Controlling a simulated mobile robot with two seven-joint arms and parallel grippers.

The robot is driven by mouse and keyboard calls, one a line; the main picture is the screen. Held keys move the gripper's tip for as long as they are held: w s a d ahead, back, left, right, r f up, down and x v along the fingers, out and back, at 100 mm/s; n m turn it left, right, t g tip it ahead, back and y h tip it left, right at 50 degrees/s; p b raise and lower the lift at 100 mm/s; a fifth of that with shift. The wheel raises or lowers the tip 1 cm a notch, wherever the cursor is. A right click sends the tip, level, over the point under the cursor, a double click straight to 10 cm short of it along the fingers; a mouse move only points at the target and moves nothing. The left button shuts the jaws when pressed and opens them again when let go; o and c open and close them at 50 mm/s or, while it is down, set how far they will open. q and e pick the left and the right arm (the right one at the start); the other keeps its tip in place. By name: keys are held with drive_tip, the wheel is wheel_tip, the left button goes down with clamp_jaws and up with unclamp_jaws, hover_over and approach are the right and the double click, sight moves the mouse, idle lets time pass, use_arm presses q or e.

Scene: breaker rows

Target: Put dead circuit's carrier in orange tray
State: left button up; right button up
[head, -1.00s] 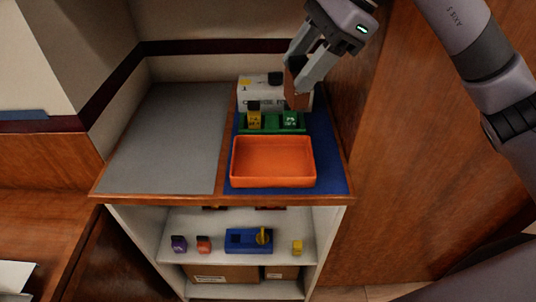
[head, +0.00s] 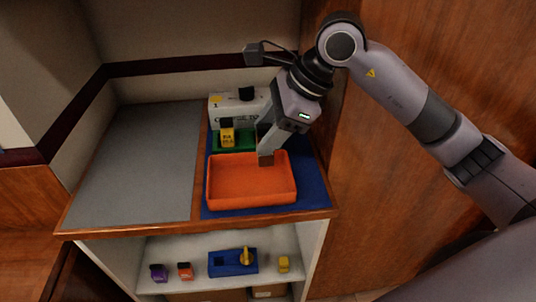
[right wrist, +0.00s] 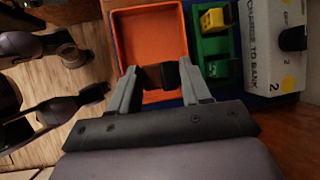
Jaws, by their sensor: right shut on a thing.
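My right gripper (head: 267,152) is shut on a brown carrier (head: 266,160), held over the back right part of the orange tray (head: 250,200). In the right wrist view, the carrier (right wrist: 153,76) sits between the fingers, brown with a black end, with the tray (right wrist: 125,38) behind it. The tray looks empty where it shows. A green rack (head: 236,148) stands behind the tray, with a yellow carrier (head: 228,137) in it. My gripper hides the rack's right part in the head view.
A white box (head: 222,104) with a black knob stands behind the rack. The grey mat (head: 140,165) at left is clear. A blue holder (head: 232,262) and several small carriers stand on the shelf below. A wooden panel rises at right.

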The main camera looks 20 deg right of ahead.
wheel_tip(320, 180, down, 6)
idle(0.5)
drive_tip(key=o, duration=1.1)
drive_tip(key=shift+r, duration=0.1)
drive_tip(key=v, duration=1.2)
